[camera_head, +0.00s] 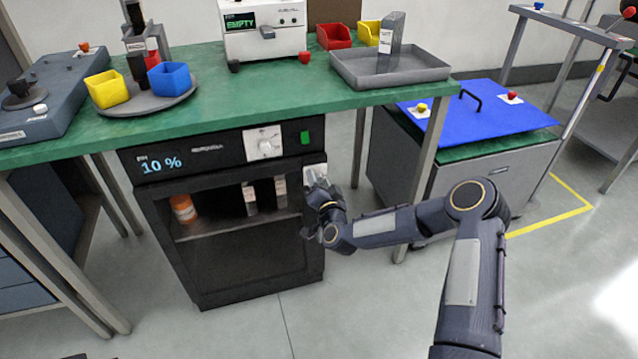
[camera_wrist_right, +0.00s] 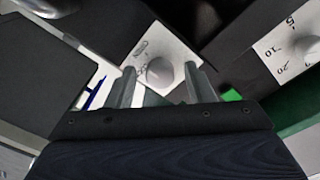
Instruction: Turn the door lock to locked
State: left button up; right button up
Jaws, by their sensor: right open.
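The door lock is a white plate with a round pale knob (camera_wrist_right: 160,72) in the right wrist view. In the head view its plate (camera_head: 314,171) is at the upper right of the dark cabinet's door (camera_head: 240,262), partly covered by my gripper. My right gripper (camera_head: 312,182) is in front of the lock. In the wrist view the open fingers (camera_wrist_right: 159,82) stand on either side of the knob; I cannot tell whether they touch it. My left gripper is not in view.
The cabinet (camera_head: 185,157) shows "10 %" and has a dial (camera_head: 265,143) and a green switch (camera_head: 305,137) above the door. Bottles show behind the door glass. A green bench (camera_head: 215,108) overhangs the cabinet. A blue-lidded chest (camera_head: 480,115) stands right. Open floor lies in front.

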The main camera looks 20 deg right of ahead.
jog(key=c, duration=1)
jog(key=n+b, duration=0.1)
jog(key=n, duration=0.1)
jog(key=n+b, duration=0.2)
jog(key=shift+a+f+n+b, duration=0.1)
jog(key=shift+f+n+b, duration=0.1)
jog(key=shift+n+b, duration=0.15)
jog(key=n+b, duration=0.4)
jog(key=n, duration=0.1)
jog(key=shift+n, duration=0.35)
jog(key=n+b, duration=0.3)
jog(key=n, duration=0.1)
jog(key=shift+t+y, duration=0.3)
jog(key=shift+y, duration=0.1)
jog(key=shift+n+b, duration=0.8)
jog(key=shift+n, duration=1.1)
jog(key=shift+r+n, duration=0.1)
jog(key=shift+n, duration=0.2)
